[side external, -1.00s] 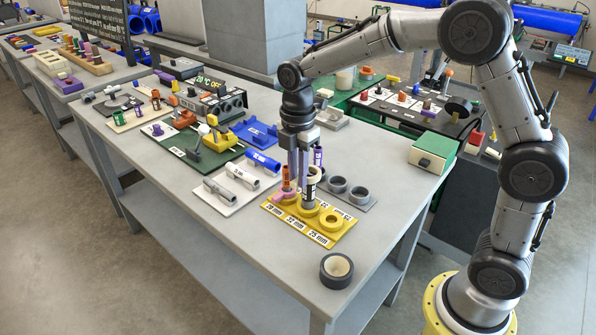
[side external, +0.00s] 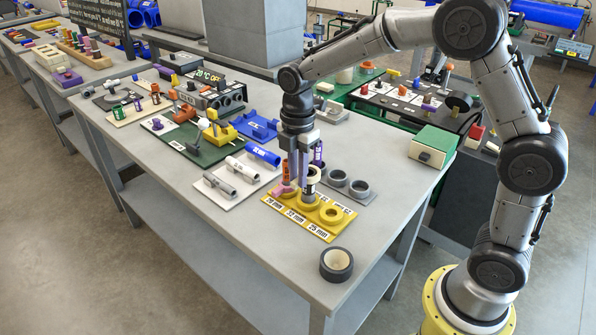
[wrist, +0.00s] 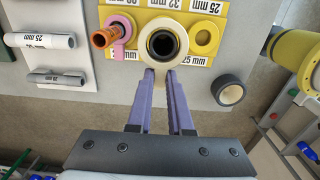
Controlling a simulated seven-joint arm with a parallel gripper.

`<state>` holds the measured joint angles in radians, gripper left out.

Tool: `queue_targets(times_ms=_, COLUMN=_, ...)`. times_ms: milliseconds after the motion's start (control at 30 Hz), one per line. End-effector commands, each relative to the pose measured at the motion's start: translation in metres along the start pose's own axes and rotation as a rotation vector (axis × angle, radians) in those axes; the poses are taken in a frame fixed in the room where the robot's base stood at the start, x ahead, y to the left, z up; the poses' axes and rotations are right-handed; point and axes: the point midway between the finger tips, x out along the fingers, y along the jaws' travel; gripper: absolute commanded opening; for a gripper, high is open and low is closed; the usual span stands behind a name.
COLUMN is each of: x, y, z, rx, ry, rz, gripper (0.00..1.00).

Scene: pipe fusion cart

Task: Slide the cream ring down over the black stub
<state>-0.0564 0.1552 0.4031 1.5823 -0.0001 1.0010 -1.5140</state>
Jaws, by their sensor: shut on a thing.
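The cream ring (wrist: 149,43) is held between the tips of my gripper (wrist: 160,72). The black stub (side external: 308,187) stands upright at the middle place of the yellow plate (side external: 325,236), with its dark side and grey lower part showing below the ring in the side view. In the wrist view the ring encircles the round, dark-centred stub end (wrist: 163,42), nearly concentric. I cannot tell whether the ring is around the stub's top or just over it. My gripper points straight down, its long purple fingers beside the stub, and partly hides it in the side view.
An orange piece in a pink ring (wrist: 123,30) stands close left of the stub. A yellow ring (side external: 331,214) lies to its right. Grey cups (side external: 359,188) sit behind. A black tape roll (side external: 336,264) lies near the front edge, with bare table around it.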

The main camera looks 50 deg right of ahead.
Motion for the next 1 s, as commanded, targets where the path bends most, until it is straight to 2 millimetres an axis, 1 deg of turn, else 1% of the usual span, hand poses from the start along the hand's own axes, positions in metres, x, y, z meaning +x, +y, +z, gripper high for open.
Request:
queue_targets(times_ms=300, x=0.0056, y=-0.0003, z=0.0000, rx=0.000, ry=0.000, rz=-0.001, gripper=0.00)
queue_targets(times_ms=567, x=0.0061, y=-0.0002, z=0.0000, rx=0.000, ry=0.000, rz=-0.001, gripper=0.00)
queue_targets(times_ms=600, x=0.0061, y=-0.0002, z=0.0000, rx=0.000, ry=0.000, rz=0.000, gripper=0.20)
queue_targets(times_ms=667, x=0.0061, y=-0.0002, z=0.0000, rx=0.000, ry=0.000, rz=0.000, gripper=0.31)
queue_targets(times_ms=700, x=0.0060, y=-0.0001, z=0.0000, rx=0.000, ry=0.000, rz=0.000, gripper=0.38)
queue_targets(times_ms=800, x=0.0060, y=-0.0001, z=0.0000, rx=0.000, ry=0.000, rz=0.000, gripper=0.53)
queue_targets(times_ms=1000, x=0.0059, y=-0.0001, z=0.0000, rx=0.000, ry=0.000, rz=0.000, gripper=0.53)
